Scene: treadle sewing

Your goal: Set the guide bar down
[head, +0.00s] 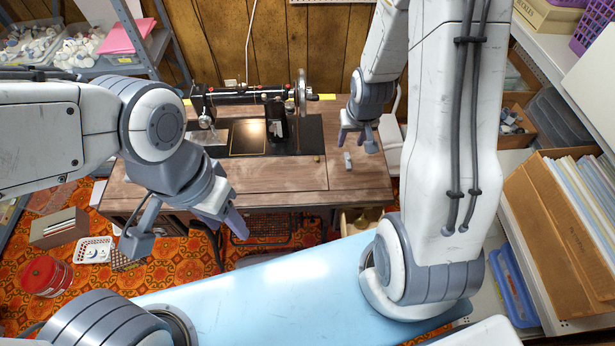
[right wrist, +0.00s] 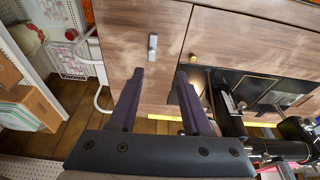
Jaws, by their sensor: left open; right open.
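The guide bar, a small grey metal piece (head: 347,160), lies on the wooden sewing table top (head: 265,180), right of the sewing machine (head: 275,105). It also shows in the right wrist view (right wrist: 152,46), lying beyond the fingertips and apart from them. My right gripper (head: 356,144) is open and empty, above the table near the bar; its two dark fingers show in the right wrist view (right wrist: 160,76). My left gripper (head: 187,234) is open and empty, in front of the table's left part, far from the bar.
A small brass knob (right wrist: 193,57) sits on the table beside the bar. A light blue padded surface (head: 270,285) lies close in front of me. Shelves with boxes and folders (head: 570,220) stand at right. A red tin (head: 46,276) and a white basket (head: 95,250) stand on the floor at left.

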